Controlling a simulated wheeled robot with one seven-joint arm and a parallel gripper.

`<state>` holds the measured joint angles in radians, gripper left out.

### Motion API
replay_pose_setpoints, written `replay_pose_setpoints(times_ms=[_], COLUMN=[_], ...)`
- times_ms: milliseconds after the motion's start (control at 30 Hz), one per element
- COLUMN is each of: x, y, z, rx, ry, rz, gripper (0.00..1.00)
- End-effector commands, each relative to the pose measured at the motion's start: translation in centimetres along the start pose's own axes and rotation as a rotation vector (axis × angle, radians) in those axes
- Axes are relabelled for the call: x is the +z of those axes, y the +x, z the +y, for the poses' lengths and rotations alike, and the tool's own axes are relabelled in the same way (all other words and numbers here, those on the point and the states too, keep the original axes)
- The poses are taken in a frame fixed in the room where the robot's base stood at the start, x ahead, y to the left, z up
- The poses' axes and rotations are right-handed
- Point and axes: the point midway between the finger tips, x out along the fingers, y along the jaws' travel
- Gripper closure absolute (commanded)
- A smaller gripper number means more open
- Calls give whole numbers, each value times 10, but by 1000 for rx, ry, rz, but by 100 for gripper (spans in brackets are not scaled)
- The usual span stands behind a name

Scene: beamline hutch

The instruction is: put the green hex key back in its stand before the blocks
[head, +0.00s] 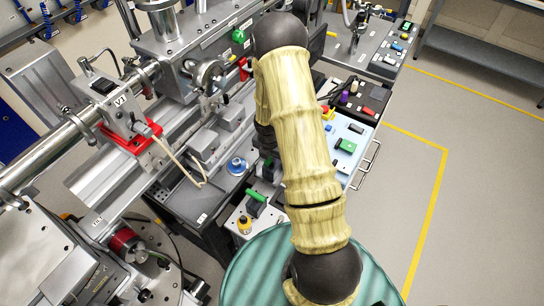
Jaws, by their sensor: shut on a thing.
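My gripper (269,168) is small, dark and partly hidden behind my own pale arm, above the instrument bench near the middle of the view. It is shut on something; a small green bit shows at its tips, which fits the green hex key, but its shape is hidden. I cannot make out the stand for certain.
A blue round part (236,166) and a yellow knob (244,223) stand left of my arm. A steel beam pipe (45,160) and a red bracket (140,147) fill the left. A dark box with knobs (360,97) sits right. Floor at right is clear.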

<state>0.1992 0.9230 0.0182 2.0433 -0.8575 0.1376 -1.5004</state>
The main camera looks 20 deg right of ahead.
Motion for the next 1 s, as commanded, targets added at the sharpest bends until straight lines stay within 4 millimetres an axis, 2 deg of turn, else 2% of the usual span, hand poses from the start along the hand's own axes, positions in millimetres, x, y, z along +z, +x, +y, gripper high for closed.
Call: replay_pose_setpoints(times_ms=[367, 400, 500, 833, 1000], x=[0, 0, 0, 0, 1], y=[4, 5, 4, 2, -10], z=[0, 0, 0, 0, 1], rx=[1, 1, 1, 1, 4], ry=[0, 0, 0, 0, 2], rz=[-1, -1, -1, -1, -1], gripper=[100, 82, 63, 63, 63])
